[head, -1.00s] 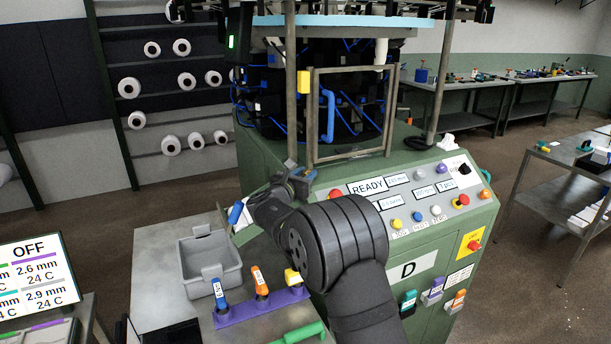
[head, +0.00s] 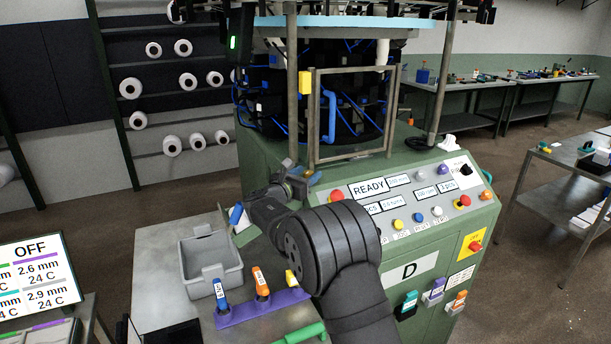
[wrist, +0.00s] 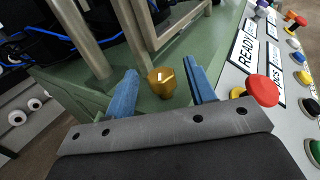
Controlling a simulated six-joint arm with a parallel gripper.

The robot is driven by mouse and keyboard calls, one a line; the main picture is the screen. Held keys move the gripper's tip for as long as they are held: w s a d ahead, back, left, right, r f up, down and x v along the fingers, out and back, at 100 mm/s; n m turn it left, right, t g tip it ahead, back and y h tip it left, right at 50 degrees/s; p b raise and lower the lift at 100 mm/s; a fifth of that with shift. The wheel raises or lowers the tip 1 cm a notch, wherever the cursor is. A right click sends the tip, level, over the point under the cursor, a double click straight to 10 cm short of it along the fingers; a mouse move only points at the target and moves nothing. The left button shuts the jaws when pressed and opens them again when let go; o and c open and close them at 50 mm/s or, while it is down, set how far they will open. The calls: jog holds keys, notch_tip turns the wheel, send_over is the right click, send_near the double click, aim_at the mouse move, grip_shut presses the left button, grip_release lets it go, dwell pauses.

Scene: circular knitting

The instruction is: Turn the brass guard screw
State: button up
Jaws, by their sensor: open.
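The brass guard screw (wrist: 161,82) is a gold-coloured knob on the green machine top, below the corner of the guard frame in the wrist view. My gripper (wrist: 162,88) is open, with one blue finger on each side of the screw and a visible gap on both sides. In the head view my gripper (head: 300,182) is at the machine's front left edge, beside the control panel. The screw cannot be made out there; my wrist and fingers are in the way. The guard frame (head: 312,110) with its blue handle (head: 329,115) stands upright just behind.
The control panel (head: 408,190) with a red button (wrist: 262,90) lies close to the right of my fingers. A metal post (wrist: 82,40) rises to the left. A grey bin (head: 208,262) and a purple rack (head: 262,307) of tools sit on the side table.

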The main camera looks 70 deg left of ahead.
jog(key=v, duration=0.7)
jog(key=shift+s, duration=0.25)
jog(key=shift+d, duration=0.15)
